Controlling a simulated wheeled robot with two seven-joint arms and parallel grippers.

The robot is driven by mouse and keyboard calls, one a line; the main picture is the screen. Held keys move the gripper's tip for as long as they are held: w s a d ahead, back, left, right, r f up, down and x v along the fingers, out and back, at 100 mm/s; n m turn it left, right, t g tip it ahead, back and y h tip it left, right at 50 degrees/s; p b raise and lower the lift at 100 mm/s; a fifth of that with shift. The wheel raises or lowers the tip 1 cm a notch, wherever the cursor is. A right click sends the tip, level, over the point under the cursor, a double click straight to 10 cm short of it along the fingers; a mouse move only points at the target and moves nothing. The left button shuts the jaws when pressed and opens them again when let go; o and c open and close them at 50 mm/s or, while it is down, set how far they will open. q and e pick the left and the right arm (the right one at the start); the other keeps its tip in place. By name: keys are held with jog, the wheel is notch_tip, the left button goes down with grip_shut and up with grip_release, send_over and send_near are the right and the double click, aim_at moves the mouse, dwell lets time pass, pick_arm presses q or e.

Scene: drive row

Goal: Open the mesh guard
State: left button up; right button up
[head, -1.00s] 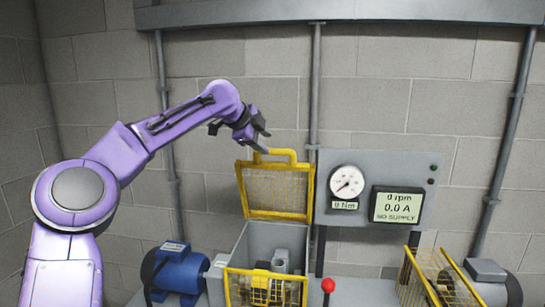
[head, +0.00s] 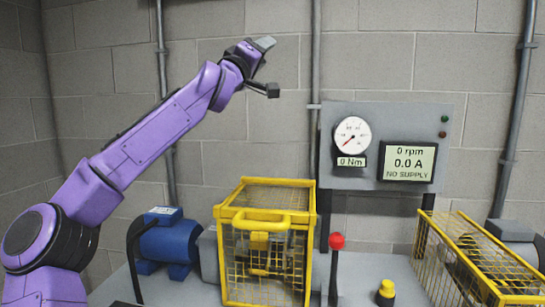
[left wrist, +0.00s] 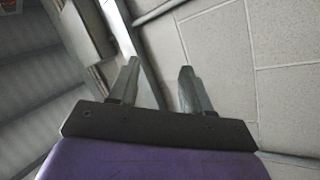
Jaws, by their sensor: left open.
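The mesh guard (head: 268,218) is a yellow-framed wire box around a machine, left of centre on the grey bench. It stands closed in the head view, with its mesh top flat and its yellow handle (head: 262,217) at the upper front edge. Parts inside show only dimly through the mesh. My left gripper (head: 266,44) is up and away from the guard, high in front of the block wall, touching nothing that I can see. In the left wrist view its two fingers (left wrist: 158,82) are apart with nothing between them. My right gripper is out of view.
A blue motor (head: 168,243) stands left of the guard. A red-knobbed lever (head: 336,242) and a yellow button (head: 386,291) are to its right. Behind is a grey panel with a dial (head: 352,137) and a display (head: 408,161). Another yellow mesh cage (head: 470,262) is at right.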

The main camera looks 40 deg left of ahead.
pick_arm(q)
jog(key=s+f+n+g+h+b, duration=0.1)
jog(key=s+f+n+g+b, duration=0.25)
jog(key=f, duration=0.35)
jog(key=s+f+n+g+b, duration=0.2)
jog(key=f+n, duration=0.2)
jog(key=f, duration=0.3)
jog(key=w+p, duration=0.3)
jog(key=w, duration=0.7)
jog(key=shift+a+r+h, duration=0.15)
jog(key=shift+r+h, duration=0.15)
jog(key=shift+r, duration=0.15)
jog(key=shift+t, duration=0.25)
grip_shut()
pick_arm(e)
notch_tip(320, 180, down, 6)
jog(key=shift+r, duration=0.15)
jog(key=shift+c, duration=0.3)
